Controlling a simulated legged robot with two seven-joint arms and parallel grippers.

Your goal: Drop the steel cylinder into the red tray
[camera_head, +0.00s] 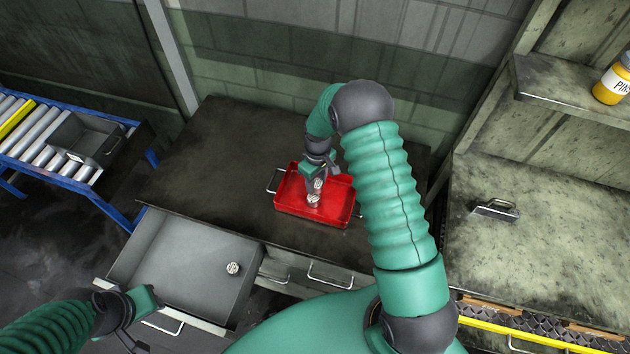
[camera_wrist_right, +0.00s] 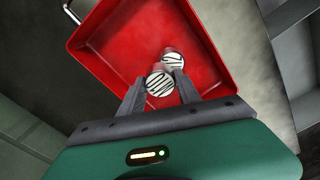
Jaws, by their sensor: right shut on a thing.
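The red tray (camera_head: 345,204) lies on the dark workbench and also shows in the right wrist view (camera_wrist_right: 215,75). My right gripper (camera_head: 317,178) is over the tray, pointing down. It is shut on a steel cylinder (camera_wrist_right: 159,84) with a striped end face; this cylinder also shows in the head view (camera_head: 317,186). A second steel cylinder (camera_wrist_right: 174,60) is in the tray just beyond the held one, and shows in the head view (camera_head: 313,200). Another steel cylinder (camera_head: 233,268) stands in the open grey drawer. My left gripper (camera_head: 140,302) is at the lower left, its fingertips unclear.
The open drawer (camera_head: 190,255) juts out from the bench front. A roller conveyor (camera_head: 45,150) with a grey bin (camera_head: 90,137) is at the left. A stone-topped counter (camera_head: 545,225) and a shelf with a yellow jar (camera_head: 612,82) stand at the right. The bench (camera_head: 220,170) left of the tray is clear.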

